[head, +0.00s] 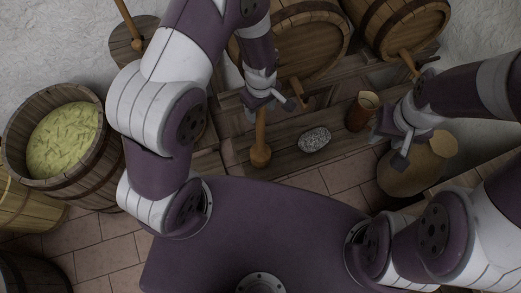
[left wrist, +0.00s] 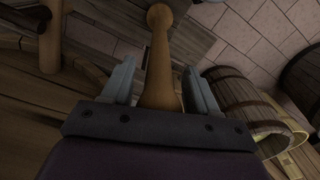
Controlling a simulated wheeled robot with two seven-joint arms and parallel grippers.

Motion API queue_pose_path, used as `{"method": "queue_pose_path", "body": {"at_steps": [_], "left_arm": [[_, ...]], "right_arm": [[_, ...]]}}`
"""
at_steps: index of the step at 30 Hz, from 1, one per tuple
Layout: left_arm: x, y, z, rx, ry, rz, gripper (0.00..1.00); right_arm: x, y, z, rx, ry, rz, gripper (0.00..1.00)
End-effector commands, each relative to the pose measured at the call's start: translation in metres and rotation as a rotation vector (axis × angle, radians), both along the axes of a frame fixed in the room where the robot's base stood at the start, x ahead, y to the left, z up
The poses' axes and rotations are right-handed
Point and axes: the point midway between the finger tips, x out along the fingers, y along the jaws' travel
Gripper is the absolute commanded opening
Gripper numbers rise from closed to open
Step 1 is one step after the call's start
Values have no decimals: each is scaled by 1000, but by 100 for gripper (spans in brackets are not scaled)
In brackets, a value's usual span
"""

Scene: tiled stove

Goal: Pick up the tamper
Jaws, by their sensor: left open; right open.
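In the left wrist view the tamper (left wrist: 158,45) runs between the two open fingers of my left gripper (left wrist: 160,85), with a gap visible on each side. The tamper's top end is hidden by the gripper. My right gripper (head: 399,148) is open and empty at the right, away from the tamper.
A grey speckled stone (head: 314,140) and a wooden mug (head: 361,112) stand on the bench right of the tamper. Barrels (head: 305,45) lie behind. A tub of green contents (head: 62,140) stands left. A tan rounded vessel (head: 418,168) is below my right gripper.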

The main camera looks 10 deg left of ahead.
Motion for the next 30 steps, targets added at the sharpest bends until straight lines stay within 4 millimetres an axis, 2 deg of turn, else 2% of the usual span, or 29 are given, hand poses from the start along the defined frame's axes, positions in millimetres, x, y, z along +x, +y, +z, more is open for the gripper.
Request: {"method": "queue_pose_path", "body": {"at_steps": [2, 5, 6, 8, 19, 30], "left_arm": [[0, 0, 0, 0, 0, 0, 59], [0, 0, 0, 0, 0, 0, 30], [0, 0, 0, 0, 0, 0, 17], [0, 0, 0, 0, 0, 0, 0], [1, 0, 5, -1, -3, 0, 0], [1, 0, 34, -1, -4, 0, 0]], "right_arm": [[0, 0, 0, 0, 0, 0, 43], [0, 0, 0, 0, 0, 0, 43], [0, 0, 0, 0, 0, 0, 43], [0, 0, 0, 0, 0, 0, 43], [0, 0, 1, 0, 0, 0, 43], [0, 0, 5, 0, 0, 0, 43]]}}
